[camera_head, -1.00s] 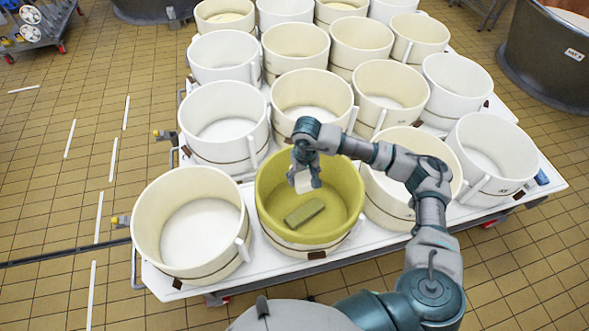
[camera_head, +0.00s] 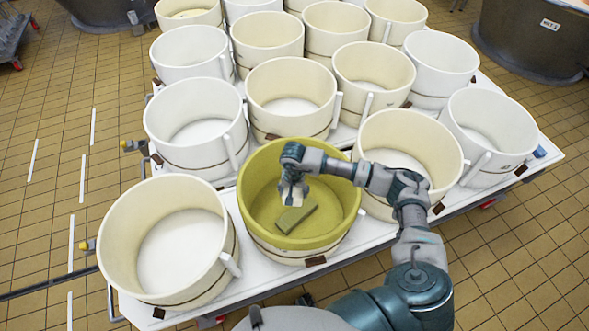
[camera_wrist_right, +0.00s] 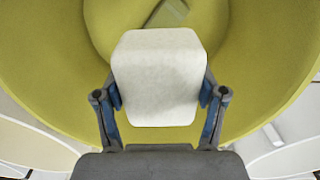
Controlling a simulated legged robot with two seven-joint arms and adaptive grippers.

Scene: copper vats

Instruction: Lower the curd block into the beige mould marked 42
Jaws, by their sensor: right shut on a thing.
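My right gripper (camera_head: 292,193) is shut on a whitish curd block (camera_wrist_right: 158,77), with a finger on each side of it in the wrist view. It holds the block inside the opening of a yellow-green mould (camera_head: 256,227), near its middle. A flat olive-green block (camera_head: 297,218) lies on that mould's floor, just below and right of the held block. Whether the two blocks touch is hard to tell. Several cream or beige moulds stand around, such as one at front left (camera_head: 112,231) and one at right (camera_head: 440,158). I cannot read the number 42 on any. My left gripper is not in view.
The moulds stand close together in rows on a white wheeled table (camera_head: 258,280). A white mould (camera_head: 160,139) stands behind left. My right arm passes over the cream mould at right. Large vats (camera_head: 528,40) stand at the back.

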